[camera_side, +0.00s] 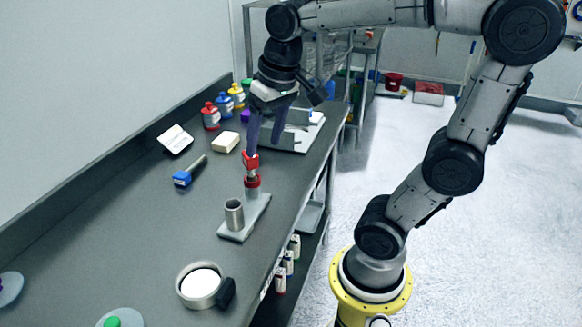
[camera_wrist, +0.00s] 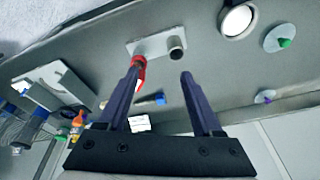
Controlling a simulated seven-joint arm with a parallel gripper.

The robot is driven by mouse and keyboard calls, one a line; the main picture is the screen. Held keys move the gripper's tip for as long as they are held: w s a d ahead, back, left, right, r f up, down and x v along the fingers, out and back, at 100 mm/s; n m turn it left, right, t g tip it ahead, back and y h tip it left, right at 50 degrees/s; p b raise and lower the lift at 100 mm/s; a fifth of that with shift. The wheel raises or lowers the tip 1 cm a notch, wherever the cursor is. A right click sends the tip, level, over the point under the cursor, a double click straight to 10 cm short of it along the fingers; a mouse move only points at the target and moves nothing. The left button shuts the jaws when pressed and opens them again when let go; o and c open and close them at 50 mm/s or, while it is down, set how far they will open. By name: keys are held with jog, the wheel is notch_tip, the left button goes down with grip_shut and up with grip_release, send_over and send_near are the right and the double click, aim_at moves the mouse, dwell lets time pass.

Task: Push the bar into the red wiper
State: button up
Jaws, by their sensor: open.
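A red part (camera_side: 251,160), apparently the red wiper, stands above a red-collared post on a pale base plate (camera_side: 231,234). A short metal cylinder (camera_side: 234,215) stands upright on the same plate. I cannot clearly tell which part is the bar. My gripper (camera_side: 263,146) is open and points down. One finger is at the red part; I cannot tell if they touch. In the wrist view my gripper (camera_wrist: 160,72) has the red part (camera_wrist: 139,68) beside its left fingertip, partly hidden by it.
A blue-headed tool (camera_side: 182,179) with a grey handle lies on the bench left of the plate. A round white-faced pan (camera_side: 200,283) sits nearer. Several coloured bottles (camera_side: 211,117) and a cream block (camera_side: 225,142) stand toward the back. A white tray (camera_side: 297,137) lies behind my gripper.

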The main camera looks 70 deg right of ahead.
jog(key=s+a+f+n+t, duration=0.2)
jog(key=s+a+f+n, duration=0.2)
jog(key=s, duration=0.4)
jog(key=shift+a+n+t, duration=0.2)
jog(key=shift+n+t, duration=0.1)
jog(key=shift+t, duration=0.1)
